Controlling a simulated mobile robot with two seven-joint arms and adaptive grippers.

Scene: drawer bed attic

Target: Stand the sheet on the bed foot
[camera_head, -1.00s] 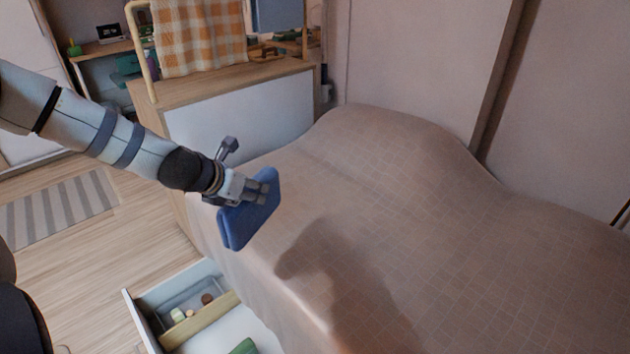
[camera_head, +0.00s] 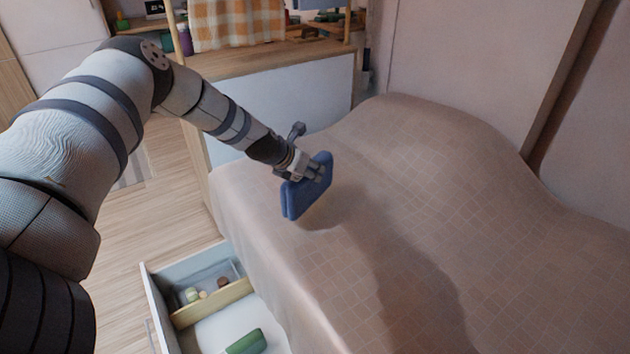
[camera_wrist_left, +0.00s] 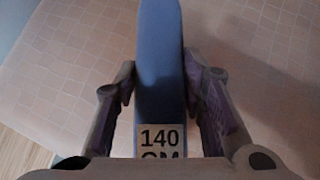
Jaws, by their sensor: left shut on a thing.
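The sheet (camera_head: 307,196) is a folded blue slab. My left gripper (camera_head: 316,172) is shut on it near its upper edge and holds it on edge, slightly tilted, over the bed (camera_head: 420,200). In the left wrist view the sheet (camera_wrist_left: 160,70) sits between the two fingers, with a "140 CM" label facing the camera. The bed has a brownish checked cover. The sheet's lower edge is close to the cover, and a shadow lies beside it; I cannot tell whether they touch. My right gripper is not in view.
An open drawer (camera_head: 160,310) below the bed's side holds a grey tray with small items and a green roll (camera_head: 247,342). A wooden-topped cabinet (camera_head: 270,62) with a checked orange cloth (camera_head: 222,25) stands behind the bed. The cover right of the sheet is clear.

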